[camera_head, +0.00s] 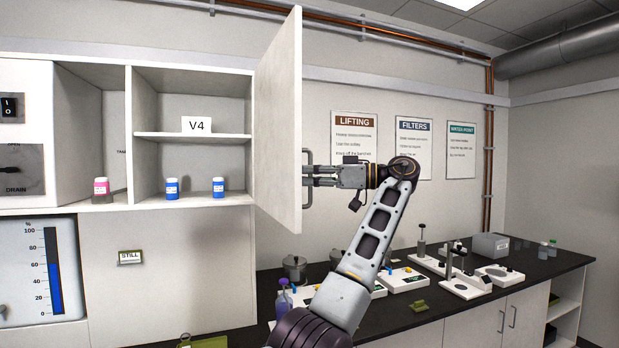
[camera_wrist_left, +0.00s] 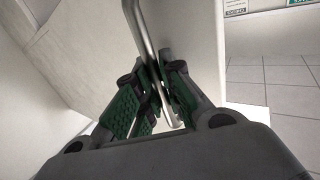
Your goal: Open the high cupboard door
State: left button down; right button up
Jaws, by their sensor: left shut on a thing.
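The high cupboard door (camera_head: 278,120) stands swung out from the white cupboard (camera_head: 192,76), whose inside is exposed. A metal bar handle (camera_head: 306,157) is on the door's outer face, near its free edge. My left gripper (camera_head: 314,176) is shut on this handle from the right side of the door. In the left wrist view the handle (camera_wrist_left: 144,40) runs down between the green-padded fingers of the gripper (camera_wrist_left: 160,98), beside the pale door panel (camera_wrist_left: 85,45). My right gripper is in neither view.
The cupboard holds a pink-labelled bottle (camera_head: 101,189), two blue bottles (camera_head: 172,188) and a V4 card (camera_head: 196,125). Below my left arm, a dark worktop (camera_head: 405,315) carries lab devices and a grey box (camera_head: 491,246). The wall right of the door has posters (camera_head: 355,140).

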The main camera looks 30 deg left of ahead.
pick_arm(q)
jog(key=shift+w+d+f, duration=0.1)
jog(key=shift+w+f, duration=0.05)
dwell(0.3)
jog(key=c, duration=1.6)
grip_release()
jog(key=shift+d, duration=0.1)
jog(key=shift+o, duration=0.4)
jog(key=shift+v, duration=2.6)
